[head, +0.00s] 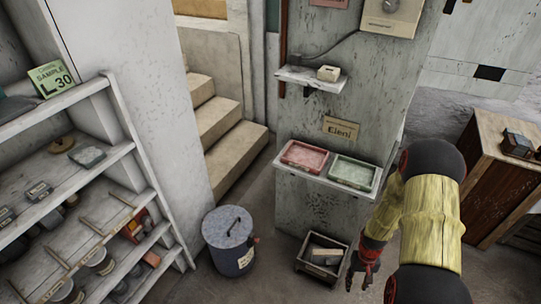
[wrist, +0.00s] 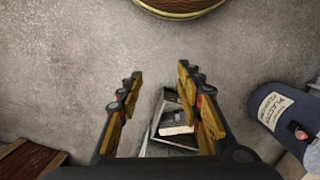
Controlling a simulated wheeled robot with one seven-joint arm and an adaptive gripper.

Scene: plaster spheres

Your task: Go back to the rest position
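My gripper (head: 360,283) hangs at the lower middle right of the head view, at the end of my yellow and black arm. It points down, just right of a small dark crate on the floor. In the wrist view my gripper (wrist: 159,76) has its two yellow and black fingers spread apart. Nothing is held between them. The crate shows beyond the fingers, partly hidden by the right one.
The crate (head: 300,264) holds pale pieces. A lidded grey bucket (head: 232,262) stands left of it. A ledge with a red tray (head: 304,156) and a green tray (head: 354,171) juts from the pillar. Shelves (head: 117,152) stand left, a wooden cabinet (head: 490,190) right.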

